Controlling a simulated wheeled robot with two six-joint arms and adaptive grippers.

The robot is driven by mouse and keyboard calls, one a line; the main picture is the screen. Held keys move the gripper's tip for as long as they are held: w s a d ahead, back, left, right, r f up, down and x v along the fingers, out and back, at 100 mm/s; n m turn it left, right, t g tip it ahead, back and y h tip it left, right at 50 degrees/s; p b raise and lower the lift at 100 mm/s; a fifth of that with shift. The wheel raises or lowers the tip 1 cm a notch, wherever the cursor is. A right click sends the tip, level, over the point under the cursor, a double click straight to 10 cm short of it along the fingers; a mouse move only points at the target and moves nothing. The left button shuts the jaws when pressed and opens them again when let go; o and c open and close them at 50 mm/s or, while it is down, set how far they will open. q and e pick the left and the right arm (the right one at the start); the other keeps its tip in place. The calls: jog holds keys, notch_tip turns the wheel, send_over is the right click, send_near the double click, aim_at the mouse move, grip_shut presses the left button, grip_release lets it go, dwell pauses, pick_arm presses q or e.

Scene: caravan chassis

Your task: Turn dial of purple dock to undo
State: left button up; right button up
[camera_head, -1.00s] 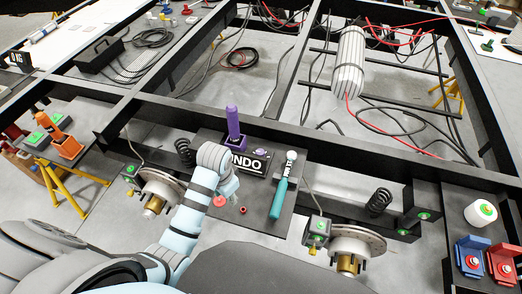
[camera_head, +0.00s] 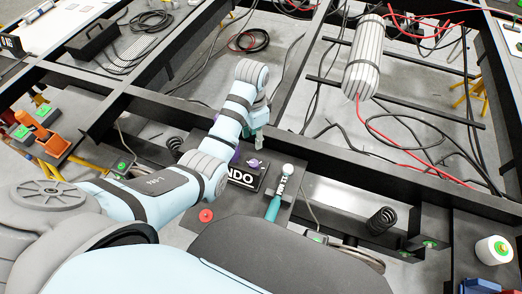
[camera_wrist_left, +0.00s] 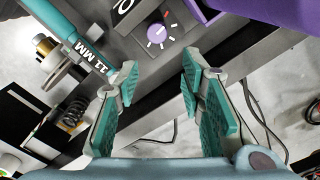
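The purple dock is a dark box (camera_head: 243,178) with a label partly reading "NDO" in the head view. Its small purple dial (camera_head: 253,162) is on the top beside my left arm. In the left wrist view the dial (camera_wrist_left: 157,34) is a round purple knob with a white pointer line, beyond the fingertips. A larger purple part (camera_wrist_left: 285,14) fills the top right corner there; in the head view my arm hides most of it. My left gripper (camera_wrist_left: 158,75) is open and empty, its teal-padded fingers apart from the dial. My right gripper is not in view.
A teal "11 MM" tool (camera_head: 275,205) lies right of the dock and also shows in the left wrist view (camera_wrist_left: 80,40). A red button (camera_head: 206,215) is left of it. Black chassis beams (camera_head: 330,160) surround the dock. A striped cylinder (camera_head: 362,58) and cables lie behind.

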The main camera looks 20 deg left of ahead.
pick_arm(q)
jog(key=b, duration=0.2)
send_over(255, 162)
jog(key=f, duration=0.6)
jog(key=shift+s+f, duration=0.3)
jog(key=f+b, duration=0.1)
jog(key=f, duration=0.4)
jog(key=f+b, duration=0.1)
jog(key=f, duration=0.1)
jog(key=shift+w+f+b, duration=0.2)
jog(key=shift+w+b, duration=0.1)
jog(key=shift+s+r, duration=0.1)
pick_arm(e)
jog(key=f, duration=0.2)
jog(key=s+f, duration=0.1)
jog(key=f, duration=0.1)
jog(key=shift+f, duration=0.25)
